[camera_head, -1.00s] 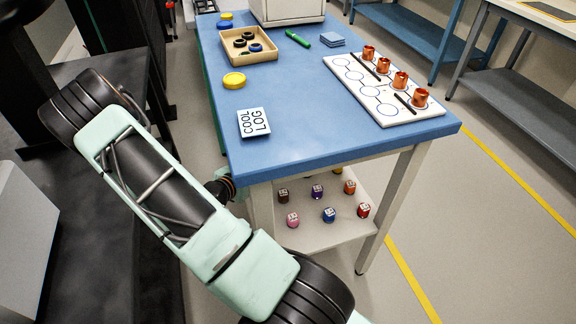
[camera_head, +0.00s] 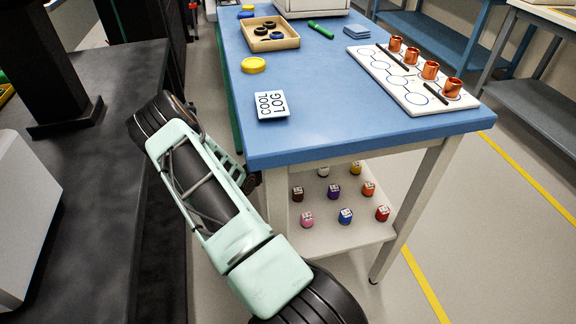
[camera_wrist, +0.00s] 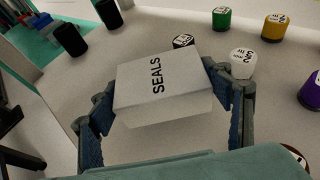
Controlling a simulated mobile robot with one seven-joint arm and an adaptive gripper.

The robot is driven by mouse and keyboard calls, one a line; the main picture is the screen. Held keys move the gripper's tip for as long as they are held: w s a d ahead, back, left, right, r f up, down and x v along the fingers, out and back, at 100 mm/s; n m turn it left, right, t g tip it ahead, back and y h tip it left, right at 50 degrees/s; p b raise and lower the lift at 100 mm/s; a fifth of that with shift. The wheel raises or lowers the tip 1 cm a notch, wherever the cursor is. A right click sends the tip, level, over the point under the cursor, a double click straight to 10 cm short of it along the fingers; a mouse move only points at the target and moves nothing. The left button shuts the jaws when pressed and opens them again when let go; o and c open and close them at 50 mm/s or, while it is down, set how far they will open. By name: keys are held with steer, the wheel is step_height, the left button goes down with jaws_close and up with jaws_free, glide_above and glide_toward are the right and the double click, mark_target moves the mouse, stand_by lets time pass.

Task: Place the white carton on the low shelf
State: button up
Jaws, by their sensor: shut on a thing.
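The white carton, marked SEALS (camera_wrist: 160,84), lies between the two fingers of my gripper (camera_wrist: 163,100) in the wrist view. My gripper is shut on it, one finger at each side. The low shelf (camera_head: 322,238) is the pale board under the blue table in the head view. It also shows as the pale surface beyond the carton in the wrist view (camera_wrist: 180,150). I cannot tell whether the carton touches it. The carton and my gripper are hidden in the head view, where my arm reaches down at the table's left end.
Small coloured pots stand in rows on the shelf, including pink (camera_head: 307,219), blue (camera_head: 346,215) and red (camera_head: 382,213). In the wrist view a white pot (camera_wrist: 242,63) and a black one (camera_wrist: 183,41) sit close beside the carton. A table leg (camera_head: 405,215) bounds the shelf's right side.

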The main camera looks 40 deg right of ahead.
steer(key=shift+w+d+f, duration=0.15)
steer(key=shift+d+f, duration=0.05)
steer(key=shift+f, duration=0.1)
steer(key=shift+d+f+b, duration=0.15)
steer(key=shift+f+b, duration=0.6)
steer(key=shift+f, duration=0.85)
steer(key=shift+f, duration=0.15)
steer(key=o, duration=1.2)
steer(key=shift+a+r, duration=0.2)
steer(key=p+v, duration=0.4)
steer(key=v, duration=0.7)
steer(key=shift+a, duration=0.3)
steer(key=shift+r, duration=0.1)
